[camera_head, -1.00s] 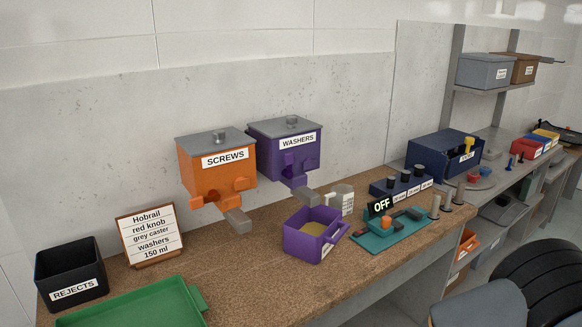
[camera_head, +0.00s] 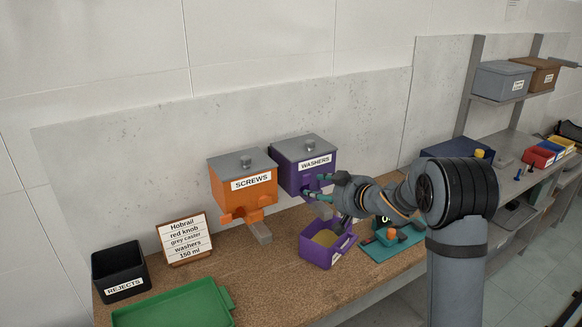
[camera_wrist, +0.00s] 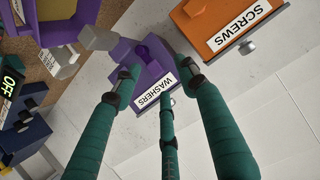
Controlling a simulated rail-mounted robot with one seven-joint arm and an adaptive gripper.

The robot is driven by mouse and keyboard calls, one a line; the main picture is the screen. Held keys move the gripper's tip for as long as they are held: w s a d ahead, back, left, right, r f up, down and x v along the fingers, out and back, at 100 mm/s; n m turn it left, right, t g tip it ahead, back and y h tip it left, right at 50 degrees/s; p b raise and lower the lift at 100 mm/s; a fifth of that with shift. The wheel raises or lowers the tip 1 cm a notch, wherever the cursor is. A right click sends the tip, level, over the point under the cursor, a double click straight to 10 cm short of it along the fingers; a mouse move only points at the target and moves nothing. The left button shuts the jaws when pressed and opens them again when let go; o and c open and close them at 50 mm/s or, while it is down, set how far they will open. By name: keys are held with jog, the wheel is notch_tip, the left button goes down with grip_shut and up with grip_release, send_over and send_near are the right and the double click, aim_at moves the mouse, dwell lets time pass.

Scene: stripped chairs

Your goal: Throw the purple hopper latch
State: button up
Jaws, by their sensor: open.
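The purple hopper (camera_head: 290,178), labelled WASHERS, is mounted on the wall panel with a grey lid. My gripper (camera_head: 322,187) is at its front from the right, its green fingers partly covering the latch area in the head view. In the wrist view the purple latch (camera_wrist: 145,52) stands out from the hopper's front (camera_wrist: 122,52), between the spread fingertips of my gripper (camera_wrist: 160,74). The fingers are open with nothing between them that I can see gripped. Whether a finger touches the latch cannot be told. A grey chute (camera_wrist: 100,38) projects below.
The orange SCREWS hopper (camera_head: 230,190) is close on the left. Below, a purple bin (camera_head: 315,252) holds tan contents. A teal tray (camera_head: 385,250) with small parts lies to its right. A green tray (camera_head: 180,308), a sign (camera_head: 185,238) and a black REJECTS bin (camera_head: 118,262) are left.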

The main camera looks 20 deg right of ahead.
aim_at(308, 179)
jog(key=w+p, duration=0.1)
jog(key=w, duration=0.2)
jog(key=w+f+p, duration=0.1)
jog(key=w, duration=0.2)
jog(key=w+d+f+p, duration=0.1)
jog(key=w, duration=0.2)
jog(key=shift+w+d+f, duration=0.1)
jog(key=shift+w+f, duration=0.15)
jog(key=c, duration=1)
